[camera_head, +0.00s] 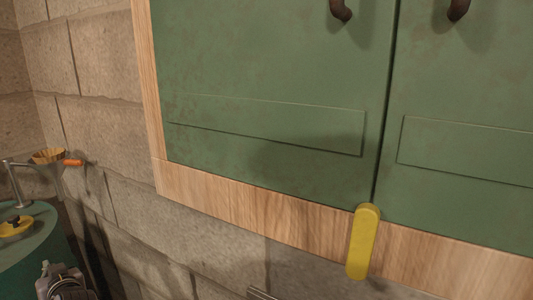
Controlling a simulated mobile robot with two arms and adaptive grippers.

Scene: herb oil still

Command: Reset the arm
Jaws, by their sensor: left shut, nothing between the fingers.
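My left gripper (64,282) shows at the bottom left corner, partly cut off by the lower edge of the picture. It is shut and empty, low in front of the stone wall and beside the green drum (42,238). It is well away from the wall cabinet. My right gripper does not show.
A cabinet with two shut green doors (270,75) and a wooden frame (225,203) fills the upper right. A yellow latch (362,245) stands nearly upright at the door seam. A funnel (46,156) with an orange handle (73,163) and a yellow-handled part (15,228) are at left.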

